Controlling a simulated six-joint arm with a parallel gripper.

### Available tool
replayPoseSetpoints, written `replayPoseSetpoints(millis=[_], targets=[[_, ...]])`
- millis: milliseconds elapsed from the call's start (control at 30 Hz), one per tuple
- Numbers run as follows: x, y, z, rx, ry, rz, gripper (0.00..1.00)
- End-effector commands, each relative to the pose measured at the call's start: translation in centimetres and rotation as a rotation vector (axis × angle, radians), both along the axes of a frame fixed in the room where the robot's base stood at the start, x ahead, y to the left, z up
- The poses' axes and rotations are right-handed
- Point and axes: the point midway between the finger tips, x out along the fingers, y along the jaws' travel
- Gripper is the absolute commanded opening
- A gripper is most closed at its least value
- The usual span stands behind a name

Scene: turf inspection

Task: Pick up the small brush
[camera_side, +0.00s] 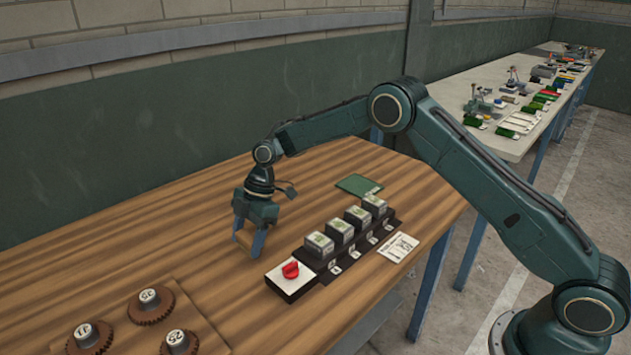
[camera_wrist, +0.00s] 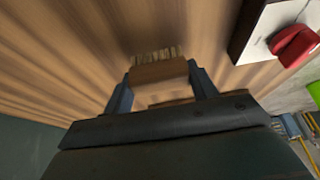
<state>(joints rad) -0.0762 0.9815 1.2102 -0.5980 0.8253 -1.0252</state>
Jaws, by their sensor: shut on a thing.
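The small brush (camera_wrist: 158,73) has a wooden block and pale bristles in the wrist view. It sits between the two blue fingers of my gripper (camera_wrist: 161,92), which is shut on it. The bristles point away from the gripper. In the side view my gripper (camera_side: 251,241) points down at the wooden table, left of the black rack. The brush (camera_side: 243,238) shows there as a small tan piece between the fingers. I cannot tell whether it touches the tabletop.
A black rack (camera_side: 322,266) with several grey blocks and a red knob (camera_side: 290,270) stands right of my gripper. A board (camera_side: 181,295) with several brown gears lies front left. A green pad (camera_side: 358,184) and a white card (camera_side: 399,247) lie on the table. The table's left back is clear.

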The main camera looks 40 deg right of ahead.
Motion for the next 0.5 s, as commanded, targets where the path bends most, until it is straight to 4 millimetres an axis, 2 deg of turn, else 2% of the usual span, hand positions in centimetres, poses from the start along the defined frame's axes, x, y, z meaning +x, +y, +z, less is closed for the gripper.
replayPoseSetpoints(millis=[500], targets=[[0.1, -0.1, 7.4, 0.0, -0.003, 0.0, 0.35]])
